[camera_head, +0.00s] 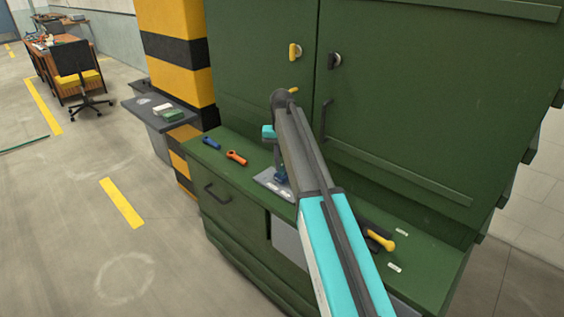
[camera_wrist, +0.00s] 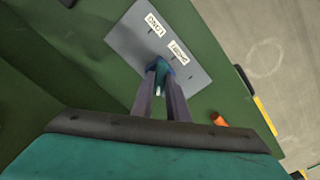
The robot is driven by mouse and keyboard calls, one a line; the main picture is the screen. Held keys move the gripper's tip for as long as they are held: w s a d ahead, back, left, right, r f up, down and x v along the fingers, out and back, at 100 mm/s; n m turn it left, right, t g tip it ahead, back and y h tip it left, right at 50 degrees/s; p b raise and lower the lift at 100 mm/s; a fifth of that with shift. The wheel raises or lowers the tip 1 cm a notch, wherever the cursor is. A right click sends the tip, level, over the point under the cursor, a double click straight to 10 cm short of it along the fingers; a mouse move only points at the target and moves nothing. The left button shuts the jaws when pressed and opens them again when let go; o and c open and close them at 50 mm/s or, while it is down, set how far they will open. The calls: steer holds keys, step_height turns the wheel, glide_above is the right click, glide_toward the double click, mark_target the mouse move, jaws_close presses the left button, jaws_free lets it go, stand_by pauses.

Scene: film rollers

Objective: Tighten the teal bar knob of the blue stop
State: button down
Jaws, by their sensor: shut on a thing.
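The blue stop (camera_head: 281,173) stands on a small grey plate (camera_head: 266,183) on the green cabinet's ledge, partly hidden behind my arm. The teal bar knob (camera_wrist: 161,67) shows between my fingertips, above the plate. My gripper (camera_wrist: 161,82) is shut on the knob, one finger on each side. The fingers hide part of the knob and the stop below it, so the bar's angle is hard to tell. In the head view my arm hides the fingertips.
On the green ledge (camera_head: 438,257), a blue-handled thing (camera_head: 211,143) and an orange-handled thing (camera_head: 237,157) lie left of the plate. A yellow-handled thing (camera_head: 381,241) lies to the right. Tall green cabinet doors (camera_head: 420,90) rise behind. A striped pillar (camera_head: 178,55) stands at left.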

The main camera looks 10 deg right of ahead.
mark_target(282, 167)
steer(key=m+p, duration=0.1)
steer(key=m, duration=0.2)
steer(key=shift+m, duration=2.1)
steer(key=c, duration=1.7)
jaws_free()
steer(key=shift+r, duration=0.2)
step_height(282, 167, up, 14)
steer(key=shift+f+b, duration=0.25)
steer(key=shift+b, duration=0.7)
